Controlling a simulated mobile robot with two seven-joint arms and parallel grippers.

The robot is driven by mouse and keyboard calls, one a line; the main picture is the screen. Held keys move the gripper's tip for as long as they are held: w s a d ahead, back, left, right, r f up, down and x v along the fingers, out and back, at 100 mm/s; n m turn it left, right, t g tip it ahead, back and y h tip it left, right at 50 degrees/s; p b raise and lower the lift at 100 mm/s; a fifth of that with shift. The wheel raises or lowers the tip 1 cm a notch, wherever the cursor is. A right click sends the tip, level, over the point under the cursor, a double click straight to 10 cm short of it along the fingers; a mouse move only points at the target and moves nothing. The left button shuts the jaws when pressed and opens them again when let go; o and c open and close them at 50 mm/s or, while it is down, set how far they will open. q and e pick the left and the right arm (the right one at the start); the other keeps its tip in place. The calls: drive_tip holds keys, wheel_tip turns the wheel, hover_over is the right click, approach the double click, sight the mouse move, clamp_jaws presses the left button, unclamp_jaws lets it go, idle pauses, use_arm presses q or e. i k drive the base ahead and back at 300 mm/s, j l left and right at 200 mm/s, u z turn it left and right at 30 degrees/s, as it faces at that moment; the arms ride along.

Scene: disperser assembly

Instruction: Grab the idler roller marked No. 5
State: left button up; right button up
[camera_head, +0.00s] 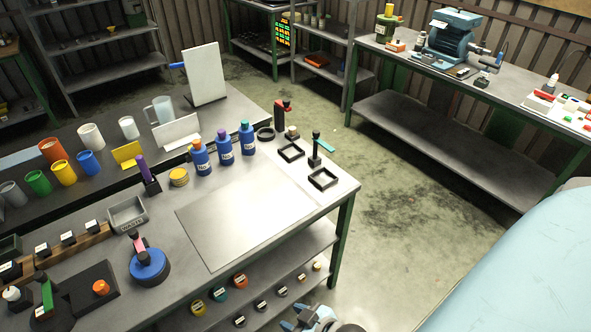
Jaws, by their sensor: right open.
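Several small labelled cylinders sit on the shelf below the near workbench. A yellow one (198,307), a teal one (220,295) and a red one (240,281) form one row. Smaller dark ones with pale labels, such as this one (261,305), form another row. The labels are too small to read, so I cannot tell which is roller No. 5. My right gripper (291,318) is open at the bottom edge, beside the shelf's right end and partly cut off. No object shows between its fingers. My left gripper is not in view.
The workbench top (330,200) overhangs the shelf, and a green leg (343,240) stands at its right corner. Blue bottles (223,150), black square frames (323,179) and a flat metal plate (240,215) are on top. The floor (420,200) to the right is clear.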

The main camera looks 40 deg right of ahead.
sight(246, 139)
drive_tip(key=l, duration=0.95)
drive_tip(key=k+l, duration=0.15)
drive_tip(key=l, duration=0.75)
